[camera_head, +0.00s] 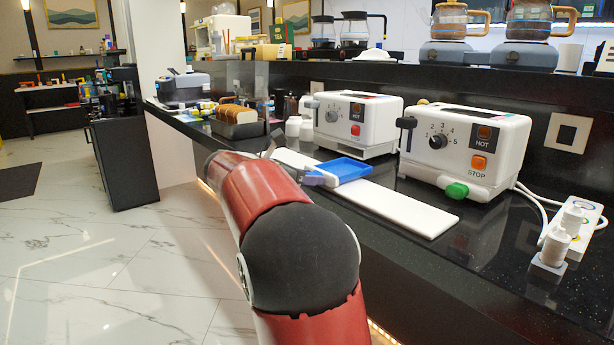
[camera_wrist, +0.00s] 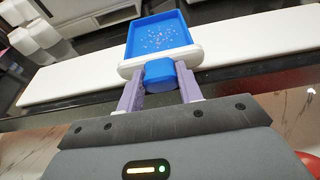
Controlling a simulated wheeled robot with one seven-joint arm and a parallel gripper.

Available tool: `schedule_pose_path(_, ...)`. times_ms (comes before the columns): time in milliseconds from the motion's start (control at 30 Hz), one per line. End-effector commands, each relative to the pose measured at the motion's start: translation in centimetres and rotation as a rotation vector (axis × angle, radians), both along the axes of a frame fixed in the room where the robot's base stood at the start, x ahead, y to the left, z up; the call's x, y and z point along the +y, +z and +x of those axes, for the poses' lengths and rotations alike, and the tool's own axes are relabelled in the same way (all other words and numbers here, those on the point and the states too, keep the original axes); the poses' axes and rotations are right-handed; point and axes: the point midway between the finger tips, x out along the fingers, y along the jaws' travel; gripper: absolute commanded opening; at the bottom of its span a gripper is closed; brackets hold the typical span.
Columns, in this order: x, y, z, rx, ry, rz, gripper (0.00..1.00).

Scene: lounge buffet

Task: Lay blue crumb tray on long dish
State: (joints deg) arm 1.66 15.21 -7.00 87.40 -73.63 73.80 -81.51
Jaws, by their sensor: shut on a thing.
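The blue crumb tray (camera_head: 345,169) is an open, shallow tray with specks in it. In the wrist view, the blue crumb tray (camera_wrist: 158,36) has a white front piece and a blue handle between my fingers. My gripper (camera_wrist: 160,82) is shut on that handle; in the head view my gripper (camera_head: 318,178) is partly hidden by my arm. The long dish (camera_head: 410,212) is a flat white slab on the black counter; it also shows in the wrist view (camera_wrist: 70,85). The tray is over the dish's middle part. I cannot tell whether they touch.
Two white toasters stand behind the dish, one at left (camera_head: 358,123) and one at right (camera_head: 465,150) with a green knob (camera_head: 455,190). A bread rack (camera_head: 238,120) and white jars (camera_head: 299,127) stand further left. A power strip (camera_head: 572,228) with plugs lies right.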

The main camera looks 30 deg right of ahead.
Motion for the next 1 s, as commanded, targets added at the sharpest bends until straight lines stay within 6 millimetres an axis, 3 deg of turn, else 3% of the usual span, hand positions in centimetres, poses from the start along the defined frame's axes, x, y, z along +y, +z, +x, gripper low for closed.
schedule_pose_path(200,0.00,0.01,0.00,0.000,0.000,0.000,0.00)
schedule_pose_path(233,0.00,0.01,0.00,-0.001,0.000,0.000,0.38)
schedule_pose_path(400,0.00,0.01,0.00,-0.001,0.000,0.000,0.61)
schedule_pose_path(600,-0.01,0.01,-0.01,-0.001,0.000,0.000,0.61)
schedule_pose_path(800,0.00,-0.02,0.00,-0.001,0.000,0.000,0.87)
schedule_pose_path(1000,-0.01,-0.01,0.00,-0.001,0.000,0.000,0.87)
